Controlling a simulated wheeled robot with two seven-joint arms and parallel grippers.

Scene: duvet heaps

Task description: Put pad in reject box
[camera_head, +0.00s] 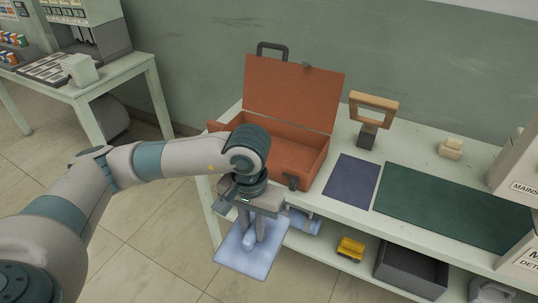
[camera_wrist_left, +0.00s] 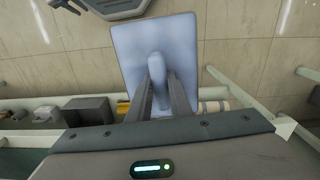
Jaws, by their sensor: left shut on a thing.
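The pad is a light blue flat slab (camera_head: 262,262) with a raised grip on one face. My left gripper (camera_head: 252,232) is shut on that grip and holds the pad in front of the table's front edge, left of centre. The left wrist view shows the slab (camera_wrist_left: 185,35) beyond the two fingers (camera_wrist_left: 159,85), which close on either side of the grip. No box marked reject can be read. A dark grey open box (camera_head: 410,272) stands on the lower shelf at right. My right gripper is not in view.
An open orange case (camera_head: 295,158) stands on the white table, its lid up. A yellow item (camera_head: 350,248) sits on the lower shelf.

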